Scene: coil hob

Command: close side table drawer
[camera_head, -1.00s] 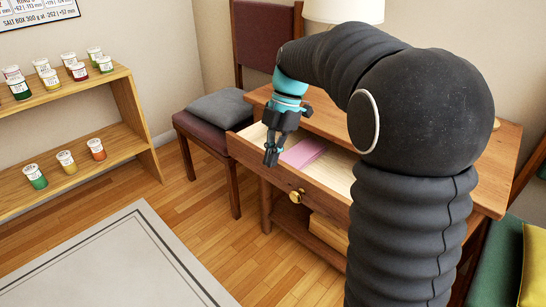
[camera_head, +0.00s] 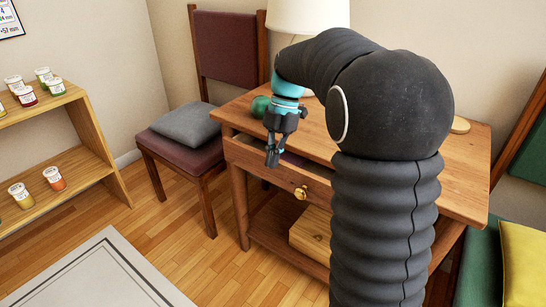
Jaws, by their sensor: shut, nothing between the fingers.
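The wooden side table (camera_head: 240,112) stands at the centre right, partly hidden behind my arm. Its drawer (camera_head: 250,162) has a round brass knob (camera_head: 301,193) on the front and is out by a small gap. A thin strip of the dark pink item inside (camera_head: 296,160) shows behind the drawer front. My gripper (camera_head: 272,160) is shut and empty. It points down at the top edge of the drawer front, left of the knob. I cannot tell whether the fingers touch the drawer.
A chair (camera_head: 230,50) with a grey cushion (camera_head: 185,125) stands left of the table. A green round object (camera_head: 260,106) and a lamp (camera_head: 305,14) are on the tabletop. A wooden box (camera_head: 310,236) sits on the lower shelf. The floor in front is clear.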

